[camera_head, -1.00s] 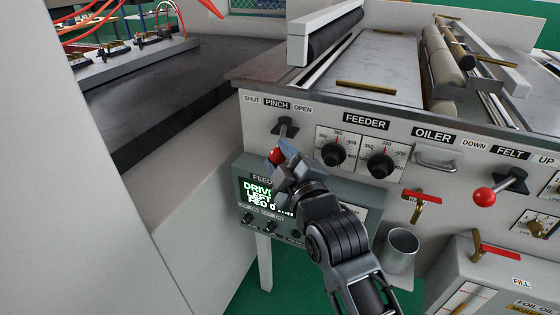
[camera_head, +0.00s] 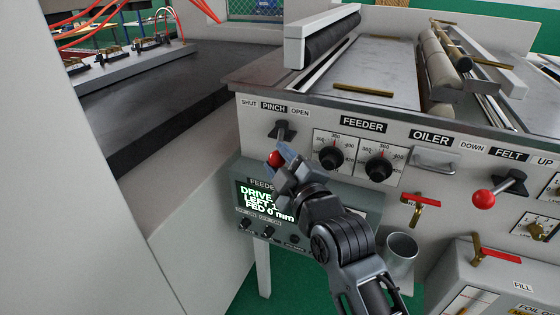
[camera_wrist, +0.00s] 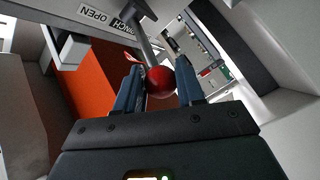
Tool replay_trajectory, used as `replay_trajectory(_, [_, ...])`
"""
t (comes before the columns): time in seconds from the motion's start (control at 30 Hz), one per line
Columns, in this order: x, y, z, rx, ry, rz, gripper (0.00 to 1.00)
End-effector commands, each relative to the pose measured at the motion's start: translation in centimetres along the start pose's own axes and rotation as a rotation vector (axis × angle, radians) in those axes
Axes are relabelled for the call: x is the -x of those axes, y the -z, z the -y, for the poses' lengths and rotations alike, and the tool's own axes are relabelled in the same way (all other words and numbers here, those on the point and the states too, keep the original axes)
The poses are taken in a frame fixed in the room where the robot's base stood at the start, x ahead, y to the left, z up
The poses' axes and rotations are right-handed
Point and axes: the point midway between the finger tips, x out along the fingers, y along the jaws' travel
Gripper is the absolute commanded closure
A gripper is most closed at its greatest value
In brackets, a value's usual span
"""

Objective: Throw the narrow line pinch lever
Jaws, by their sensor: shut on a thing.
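The pinch lever has a red ball knob (camera_head: 275,158) and a dark pivot (camera_head: 283,130) under the SHUT, PINCH and OPEN labels on the machine's front panel. The lever hangs downward, its knob leaning a little toward the SHUT side. My gripper (camera_head: 282,157) is at the knob, shut on it. In the wrist view the red knob (camera_wrist: 160,81) sits between the two blue fingers of my gripper (camera_wrist: 159,88), with the lever's grey shaft running up from it to the pivot. The far side of the knob is hidden.
A grey feeder display box (camera_head: 262,205) sits just below my gripper. Two feeder dials (camera_head: 331,158) are to the right. A second red-knobbed lever (camera_head: 484,198) is under the FELT label. A red-handled valve (camera_head: 423,199) and a metal cup (camera_head: 401,248) stand lower right.

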Motion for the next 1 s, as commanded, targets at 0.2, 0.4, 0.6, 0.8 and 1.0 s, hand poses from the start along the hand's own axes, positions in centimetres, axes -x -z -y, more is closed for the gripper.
replay_trajectory(0.2, [-0.12, -1.0, -1.62, 0.006, -0.029, 0.015, 1.0])
replay_trajectory(0.4, [-0.11, -0.99, -1.63, 0.007, -0.029, 0.015, 1.0])
replay_trajectory(0.6, [-0.11, -0.99, -1.64, 0.006, -0.029, 0.015, 1.0])
replay_trajectory(0.8, [-0.12, -0.97, -1.63, 0.007, -0.029, 0.014, 0.54])
replay_trajectory(1.0, [-0.07, -0.89, -1.46, 0.004, -0.026, 0.013, 0.39])
